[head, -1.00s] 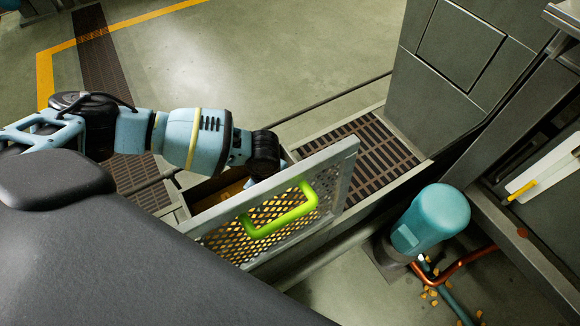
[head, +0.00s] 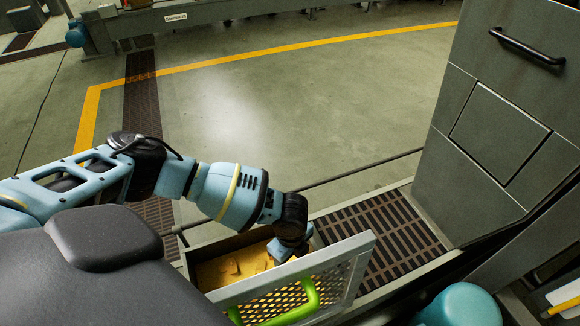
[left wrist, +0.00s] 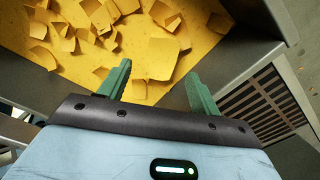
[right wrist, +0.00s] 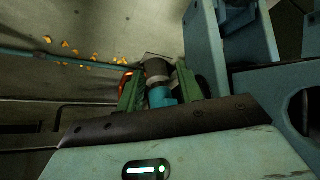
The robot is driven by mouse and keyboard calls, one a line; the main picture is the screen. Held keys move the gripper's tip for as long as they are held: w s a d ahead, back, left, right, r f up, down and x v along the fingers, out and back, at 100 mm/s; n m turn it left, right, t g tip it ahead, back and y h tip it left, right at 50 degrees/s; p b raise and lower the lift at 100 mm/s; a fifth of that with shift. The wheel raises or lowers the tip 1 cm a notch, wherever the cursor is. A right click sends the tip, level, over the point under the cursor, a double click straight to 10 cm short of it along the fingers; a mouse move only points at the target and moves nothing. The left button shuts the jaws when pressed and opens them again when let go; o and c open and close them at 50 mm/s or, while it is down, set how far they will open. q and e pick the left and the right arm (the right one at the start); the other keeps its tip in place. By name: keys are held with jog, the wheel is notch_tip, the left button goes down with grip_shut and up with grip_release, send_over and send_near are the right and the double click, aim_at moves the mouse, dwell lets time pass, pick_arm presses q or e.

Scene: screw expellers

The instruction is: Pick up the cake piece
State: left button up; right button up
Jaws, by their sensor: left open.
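Several yellow cake pieces lie loose on a yellow layer in an open-topped metal bin (head: 215,244). In the left wrist view, a larger flat cake piece (left wrist: 161,57) lies beyond and between my left fingertips, and a smaller one (left wrist: 138,89) lies near the left finger. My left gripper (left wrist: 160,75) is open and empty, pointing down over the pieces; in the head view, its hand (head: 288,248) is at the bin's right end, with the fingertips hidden. My right gripper (right wrist: 158,82) is open in the right wrist view, away from the bin and out of the head view.
A floor grating (head: 400,228) lies to the right, near a grey cabinet (head: 490,130). A teal motor housing (head: 460,305) stands at the lower right.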

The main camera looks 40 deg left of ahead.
pick_arm(q)
jog(key=f, duration=0.1)
jog(key=f+b, duration=0.1)
jog(key=f, duration=0.1)
jog(key=f+b, duration=0.1)
jog(key=f, duration=0.1)
jog(key=shift+a+f, duration=0.1)
jog(key=shift+a, duration=0.2)
jog(key=shift+c, duration=0.6)
jog(key=c, duration=0.9)
jog(key=shift+c, duration=0.2)
